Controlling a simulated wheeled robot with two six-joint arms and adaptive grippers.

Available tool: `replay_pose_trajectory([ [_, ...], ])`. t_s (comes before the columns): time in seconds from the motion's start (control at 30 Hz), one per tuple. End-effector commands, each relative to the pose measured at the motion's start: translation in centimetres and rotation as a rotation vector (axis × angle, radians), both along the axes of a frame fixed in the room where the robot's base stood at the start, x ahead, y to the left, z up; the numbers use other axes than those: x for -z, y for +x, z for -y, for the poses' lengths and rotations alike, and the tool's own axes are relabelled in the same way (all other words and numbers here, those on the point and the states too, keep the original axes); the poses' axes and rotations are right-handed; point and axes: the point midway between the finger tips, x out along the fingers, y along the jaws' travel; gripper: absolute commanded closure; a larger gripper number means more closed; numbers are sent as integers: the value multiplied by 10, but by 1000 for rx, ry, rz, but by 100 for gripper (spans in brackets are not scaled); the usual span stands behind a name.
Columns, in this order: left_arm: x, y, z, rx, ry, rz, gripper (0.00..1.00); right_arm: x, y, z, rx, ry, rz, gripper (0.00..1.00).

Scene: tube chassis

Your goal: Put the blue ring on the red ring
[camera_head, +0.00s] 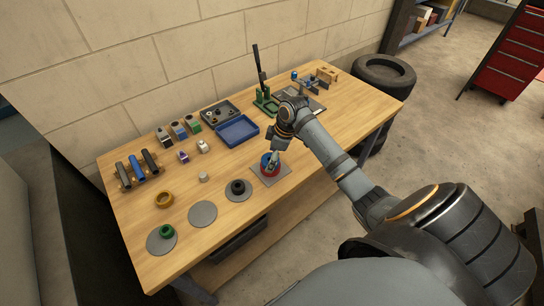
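The red ring (270,172) sits on a square grey plate near the front edge of the workbench. The blue ring (264,158) shows as a small dark blue patch at the top of the red ring, partly hidden by my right gripper. I cannot tell whether the two rings touch or how level the blue one is. My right gripper (272,162) points down at the rings, its fingertips at the blue ring. The fingers are too small to tell whether they are shut on it. My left gripper is not in view.
Round grey discs, one with a green ring (167,231) and one with a black ring (238,187), lie left of the red ring. A blue tray (237,131) and a green press (266,100) stand behind.

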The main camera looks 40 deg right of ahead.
Motion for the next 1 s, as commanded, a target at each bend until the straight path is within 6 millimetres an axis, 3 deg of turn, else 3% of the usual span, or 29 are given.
replay_pose_trajectory([
  [0.27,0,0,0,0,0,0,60,-1,0,0,0,-1,1,17],
  [0.37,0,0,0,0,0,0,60,-11,1,1,1,-2,2,17],
  [0.8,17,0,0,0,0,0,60,-106,-18,21,0,-5,2,17],
  [1.0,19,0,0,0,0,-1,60,-125,-22,24,0,-1,0,17],
])
